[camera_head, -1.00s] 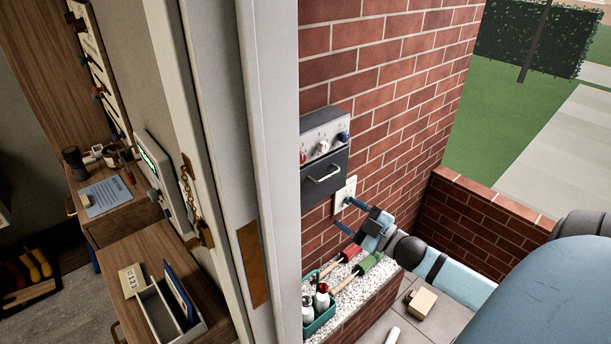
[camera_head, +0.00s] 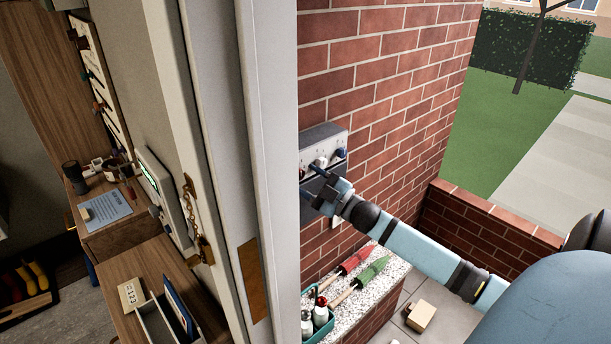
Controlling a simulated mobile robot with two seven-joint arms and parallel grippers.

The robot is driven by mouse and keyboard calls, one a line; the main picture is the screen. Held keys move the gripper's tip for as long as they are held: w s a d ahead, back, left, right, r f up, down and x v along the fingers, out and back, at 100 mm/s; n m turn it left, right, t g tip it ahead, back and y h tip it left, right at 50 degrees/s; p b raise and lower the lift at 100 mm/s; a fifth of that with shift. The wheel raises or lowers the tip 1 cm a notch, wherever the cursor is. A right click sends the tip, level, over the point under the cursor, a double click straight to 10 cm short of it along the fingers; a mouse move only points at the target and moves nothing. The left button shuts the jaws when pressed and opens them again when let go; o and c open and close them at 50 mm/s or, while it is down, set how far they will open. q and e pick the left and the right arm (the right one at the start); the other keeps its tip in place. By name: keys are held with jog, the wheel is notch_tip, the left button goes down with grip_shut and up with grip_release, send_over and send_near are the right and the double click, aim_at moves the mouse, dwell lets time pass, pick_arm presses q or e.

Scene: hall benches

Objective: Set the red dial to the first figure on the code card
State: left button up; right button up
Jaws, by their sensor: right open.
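The control box (camera_head: 322,142) is on the brick wall just right of the door frame, with a white dial (camera_head: 320,162) and a blue dial (camera_head: 341,154) on its sloped top. The red dial belongs at its left end, but I cannot make it out clearly behind my gripper and the frame's edge. My right gripper (camera_head: 314,178) is open and empty, in front of the box's left part; I cannot tell whether it touches a dial. A small card (camera_head: 131,295) with figures, seemingly 122, stands on the wooden desk indoors. My left gripper is not in view.
The white door frame (camera_head: 262,150) stands close to the left of the box. Below, a stone-topped ledge (camera_head: 385,270) holds a teal caddy (camera_head: 320,325), a red-headed tool (camera_head: 355,261) and a green-headed one (camera_head: 374,270). A tan block (camera_head: 420,316) lies on the paving.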

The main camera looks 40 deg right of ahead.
jog(key=shift+w+a+r, duration=0.15)
jog(key=shift+w+r, duration=0.05)
jog(key=shift+w, duration=0.45)
jog(key=c, duration=0.9)
jog(key=shift+m, duration=0.6)
jog(key=m+t+h+p, duration=0.1)
jog(key=m, duration=0.2)
jog(key=shift+a+m+h, duration=0.1)
jog(key=shift+m+h, duration=0.2)
jog(key=shift+m, duration=0.1)
jog(key=m+h, duration=0.1)
jog(key=m, duration=0.1)
jog(key=m+t+h+p, duration=0.1)
jog(key=m+h, duration=0.1)
jog(key=m, duration=0.1)
jog(key=shift+a, duration=0.1)
jog(key=shift+f+m+h+p, duration=0.1)
jog(key=shift+m+h+p, duration=0.4)
jog(key=shift+m, duration=0.7)
